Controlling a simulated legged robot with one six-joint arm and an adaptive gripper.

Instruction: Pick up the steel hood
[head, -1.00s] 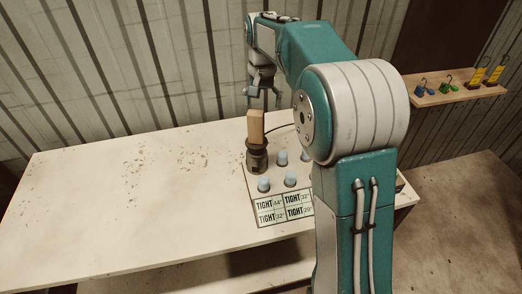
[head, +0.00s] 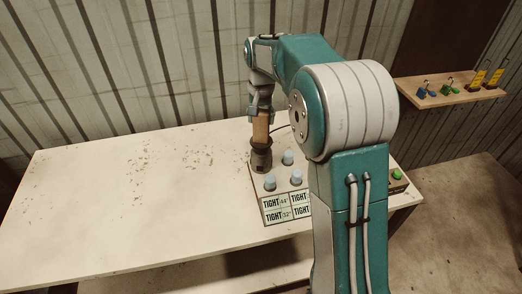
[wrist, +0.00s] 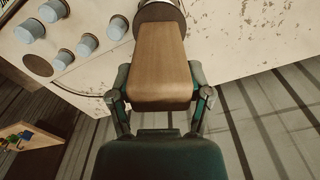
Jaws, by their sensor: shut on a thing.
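The steel hood (head: 261,159) is a dark, round metal piece with a tan wooden block handle (head: 261,128) on top. It stands upright at the left of the light panel (head: 275,206) on the table. My gripper (head: 261,113) is above it, pointing down, shut on the wooden handle. In the wrist view the handle (wrist: 160,60) lies between my two fingers (wrist: 159,76), and part of the grey metal hood (wrist: 160,10) shows at the top edge. I see no clear gap between hood and panel. What the hood covers is hidden.
Several pale blue pegs (head: 270,182) stand close beside the hood on the panel, above green TIGHT labels (head: 276,216). The table (head: 130,205) is bare to the left. A wall shelf (head: 455,95) at right holds small coloured items. A ribbed wall is behind.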

